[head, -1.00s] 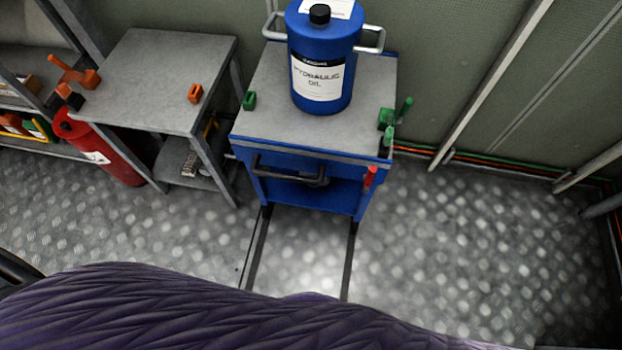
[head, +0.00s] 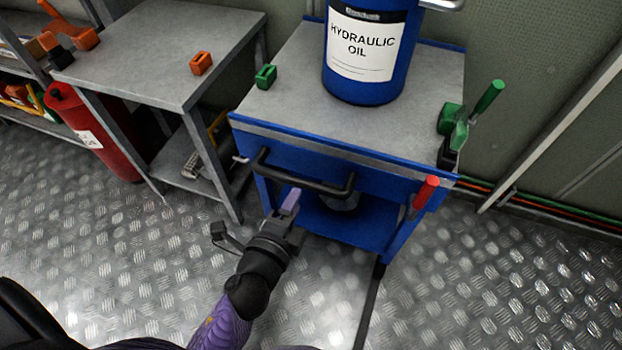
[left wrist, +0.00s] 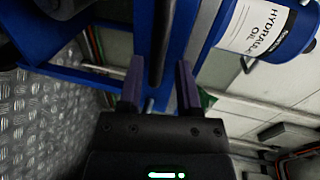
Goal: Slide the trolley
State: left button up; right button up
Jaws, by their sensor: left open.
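My right gripper is not in view.
A grey side table (head: 165,50) with an orange block (head: 201,63) stands close left of the trolley. A red cylinder (head: 95,130) stands farther left. A red-handled lever (head: 425,192) sticks out at the trolley's right front. The floor right of it is clear.

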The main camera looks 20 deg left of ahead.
aim_at(303, 187)
pick_arm(q)
jog(key=w, duration=0.2)
jog(key=w+f+b, duration=0.1)
jog(key=w, duration=0.3)
jog(key=shift+w+a+f+b, duration=0.15)
jog(key=shift+w+f+b, duration=0.05)
jog(key=shift+f+b, duration=0.1)
jog(key=shift+w, duration=0.65)
grip_shut()
dwell(0.5)
